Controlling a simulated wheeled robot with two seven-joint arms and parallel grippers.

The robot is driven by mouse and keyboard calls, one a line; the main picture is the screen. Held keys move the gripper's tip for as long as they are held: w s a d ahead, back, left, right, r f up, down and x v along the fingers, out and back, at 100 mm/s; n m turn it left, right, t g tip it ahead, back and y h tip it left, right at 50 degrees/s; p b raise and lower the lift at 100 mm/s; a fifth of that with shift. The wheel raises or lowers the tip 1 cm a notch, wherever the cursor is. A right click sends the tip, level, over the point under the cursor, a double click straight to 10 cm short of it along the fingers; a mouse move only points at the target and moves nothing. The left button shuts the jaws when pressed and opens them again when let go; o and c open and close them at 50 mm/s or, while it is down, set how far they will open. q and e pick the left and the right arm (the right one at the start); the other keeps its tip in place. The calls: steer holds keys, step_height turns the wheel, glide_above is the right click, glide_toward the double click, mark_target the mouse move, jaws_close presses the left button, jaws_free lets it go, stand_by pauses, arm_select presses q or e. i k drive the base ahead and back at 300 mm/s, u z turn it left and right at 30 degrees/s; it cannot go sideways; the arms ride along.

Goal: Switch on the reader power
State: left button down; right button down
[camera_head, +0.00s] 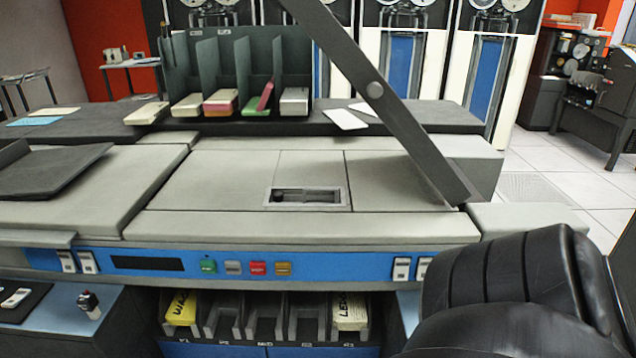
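A blue control panel (335,268) runs along the front of the grey card machine (250,180). Two white rocker switches, an outer (67,262) and an inner (88,262), sit at its left end. Two more, one left (401,268) and one right (424,268), sit at its right end; the black seat partly hides the right one. Between them are a dark display (147,263) and green (208,266), grey (233,267), red (258,268) and amber (283,269) buttons. I cannot tell which switch is the reader power or how it is set. Neither gripper is in view.
A black padded seat (510,290) blocks the lower right. A dark bar (385,100) slants across the machine top. Card bins (240,75) stand behind; trays (265,315) with two labelled card decks lie below the panel. Space before the panel's middle looks clear.

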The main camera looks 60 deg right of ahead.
mark_target(423, 264)
steer(key=z, duration=1.35)
steer(key=k, duration=0.15)
steer(key=z, duration=1.35)
steer(key=k, duration=0.45)
steer(key=u, duration=0.25)
steer(key=i, duration=0.5)
